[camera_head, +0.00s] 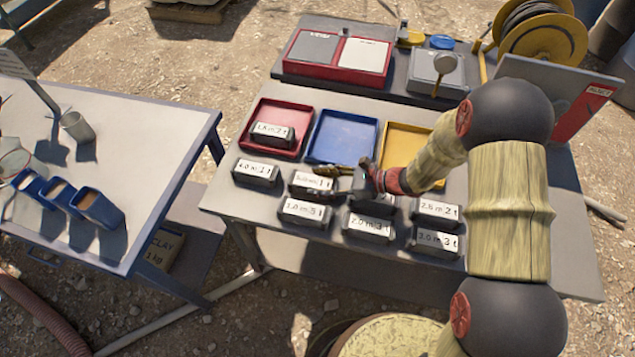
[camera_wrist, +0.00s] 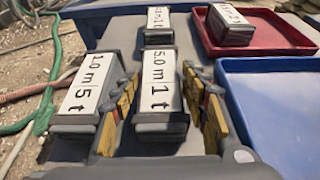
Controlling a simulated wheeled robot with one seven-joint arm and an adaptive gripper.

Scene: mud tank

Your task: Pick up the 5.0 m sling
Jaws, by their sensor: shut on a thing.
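The 5.0 m sling is a dark grey block with a white label reading 5.0 m 1 t (camera_head: 311,182), on the grey table among other labelled blocks. Whether the block is clear of the table I cannot tell.
A 1.0 m 5 t block (camera_wrist: 84,92) stands close beside the left finger. Several other blocks stand nearby. Behind are a red tray (camera_head: 265,143) holding one block, an empty blue tray (camera_head: 343,137) and a yellow tray (camera_head: 400,148).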

